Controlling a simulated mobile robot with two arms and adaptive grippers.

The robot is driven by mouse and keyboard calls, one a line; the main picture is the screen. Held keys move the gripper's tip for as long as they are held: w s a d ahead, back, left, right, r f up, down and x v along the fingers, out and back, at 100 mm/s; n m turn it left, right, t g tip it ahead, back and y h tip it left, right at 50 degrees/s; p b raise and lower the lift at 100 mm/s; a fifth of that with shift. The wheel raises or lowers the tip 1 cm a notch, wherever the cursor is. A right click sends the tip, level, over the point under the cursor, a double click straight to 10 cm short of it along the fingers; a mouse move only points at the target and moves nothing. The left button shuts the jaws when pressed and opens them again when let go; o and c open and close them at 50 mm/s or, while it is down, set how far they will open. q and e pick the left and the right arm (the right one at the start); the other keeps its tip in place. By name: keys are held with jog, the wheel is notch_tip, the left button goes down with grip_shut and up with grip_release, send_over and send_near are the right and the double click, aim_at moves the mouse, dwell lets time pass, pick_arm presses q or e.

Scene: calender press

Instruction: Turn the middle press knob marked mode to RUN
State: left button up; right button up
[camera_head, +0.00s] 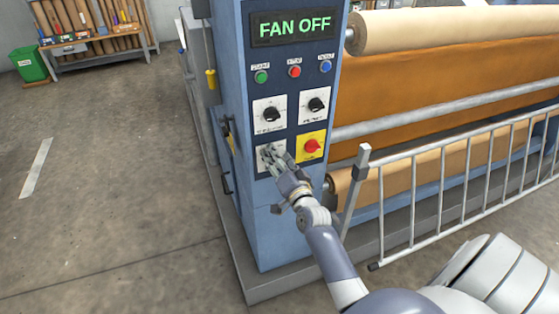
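The blue press cabinet (262,215) carries a display (294,26) reading FAN OFF. Below the buttons are two dark knobs on white plates, an upper left knob (270,114) and an upper right knob (317,104). Their labels are too small to read surely, so I cannot tell which one is marked mode. A third white plate (263,165) is at lower left. My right gripper (270,154) is in front of this plate, its fingers pointing at it and hiding any knob there. I cannot tell whether the fingers are closed or touching. My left gripper is not in view.
Green, red and blue buttons sit under the display. A red emergency button (312,146) on a yellow plate is just right of my gripper. A metal railing (440,190) stands at right before the rollers (450,28). The floor at left is clear.

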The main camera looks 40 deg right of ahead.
jog(key=v, duration=1.2)
jog(key=s+a+f+n+g+y, duration=0.1)
jog(key=s+a+f+n+g, duration=0.2)
jog(key=f, duration=0.9)
jog(key=s+a+f+n+g+y, duration=0.2)
jog(key=s+a+f+g, duration=0.15)
jog(key=f, duration=0.85)
jog(key=s+a+f+n+g+y, duration=0.15)
jog(key=s+a+f, duration=0.35)
jog(key=f, duration=0.6)
jog(key=s+f+n+g, duration=0.2)
jog(key=s+f, duration=0.4)
jog(key=s, duration=0.3)
jog(key=s+f+n+g, duration=0.3)
jog(key=s+f, duration=0.2)
jog(key=s, duration=0.5)
jog(key=s+a+f+n+g, duration=0.1)
jog(key=s+f+n+g, duration=0.1)
jog(key=s+f, duration=0.4)
jog(key=s+g, duration=0.1)
jog(key=s, duration=0.3)
jog(key=shift+s+f+n+g, duration=0.25)
jog(key=shift+f+n+g, duration=0.05)
jog(key=shift+n, duration=0.05)
jog(key=shift+h, duration=0.25)
